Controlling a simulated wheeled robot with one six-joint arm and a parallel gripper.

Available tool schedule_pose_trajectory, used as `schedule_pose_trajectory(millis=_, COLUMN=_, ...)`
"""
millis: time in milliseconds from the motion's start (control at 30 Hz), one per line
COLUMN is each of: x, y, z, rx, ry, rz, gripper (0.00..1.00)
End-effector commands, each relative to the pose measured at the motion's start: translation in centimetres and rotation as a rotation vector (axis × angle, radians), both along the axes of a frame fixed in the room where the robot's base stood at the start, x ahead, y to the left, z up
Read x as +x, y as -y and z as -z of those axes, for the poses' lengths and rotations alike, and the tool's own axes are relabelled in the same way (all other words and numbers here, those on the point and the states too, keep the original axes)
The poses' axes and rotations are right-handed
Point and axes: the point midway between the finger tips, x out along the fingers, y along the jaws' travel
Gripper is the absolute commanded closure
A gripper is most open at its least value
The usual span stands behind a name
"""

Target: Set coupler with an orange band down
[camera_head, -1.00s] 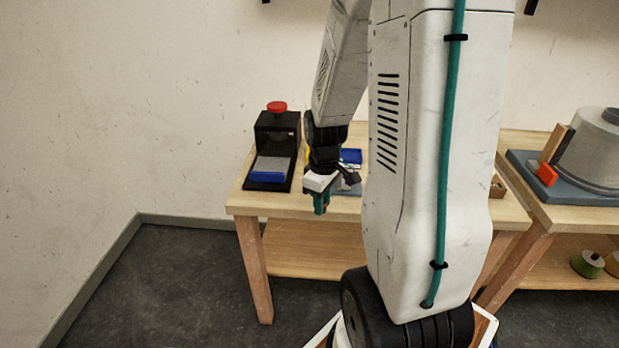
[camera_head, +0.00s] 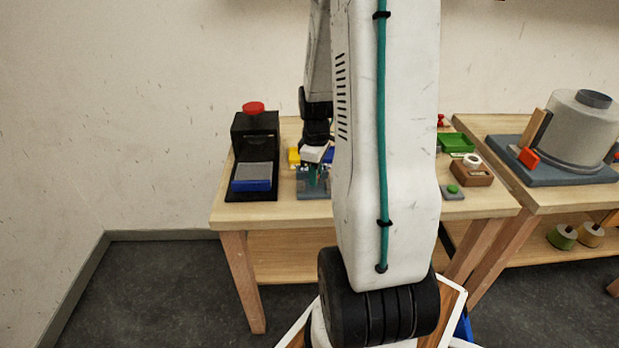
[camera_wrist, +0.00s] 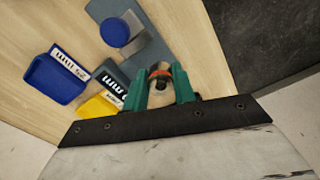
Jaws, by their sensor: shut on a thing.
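The coupler with an orange band (camera_wrist: 159,78) sits between the two green fingers of my gripper (camera_wrist: 162,84) in the wrist view. My gripper is shut on it. In the head view my gripper (camera_head: 313,176) hangs over the left part of the wooden table, in front of the blue and yellow items. The coupler cannot be made out in the head view. Whether it touches the surface below it cannot be told. A grey-blue plate (camera_wrist: 150,52) lies beneath and beyond the fingers in the wrist view.
A blue tray (camera_wrist: 52,78), a yellow tray (camera_wrist: 97,107) and a blue round piece (camera_wrist: 115,32) lie near the fingers. A black press with a red knob (camera_head: 254,108) stands at left. A green tray (camera_head: 456,143) and a brown block (camera_head: 471,174) lie at right.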

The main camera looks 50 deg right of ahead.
Motion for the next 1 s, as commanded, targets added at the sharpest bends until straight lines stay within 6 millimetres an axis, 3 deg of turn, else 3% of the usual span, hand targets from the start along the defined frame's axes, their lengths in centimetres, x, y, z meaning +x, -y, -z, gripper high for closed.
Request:
schedule_pose_trajectory(millis=167, x=0.5, y=0.9, z=0.4, rx=0.002, ry=-0.002, rz=0.001, gripper=0.95)
schedule_pose_trajectory(millis=367, x=0.0, y=1.4, z=3.5, rx=0.002, ry=-0.003, rz=0.011, gripper=0.95)
schedule_pose_trajectory(millis=700, x=0.0, y=1.6, z=3.9, rx=0.001, ry=0.0, rz=0.014, gripper=0.95)
schedule_pose_trajectory(millis=733, x=0.0, y=1.6, z=3.9, rx=0.0, ry=0.0, rz=0.014, gripper=0.71)
schedule_pose_trajectory(millis=800, x=0.0, y=1.6, z=3.9, rx=0.0, ry=0.0, rz=0.014, gripper=0.52)
schedule_pose_trajectory(millis=1000, x=0.0, y=1.5, z=3.9, rx=0.0, ry=0.0, rz=0.014, gripper=0.52)
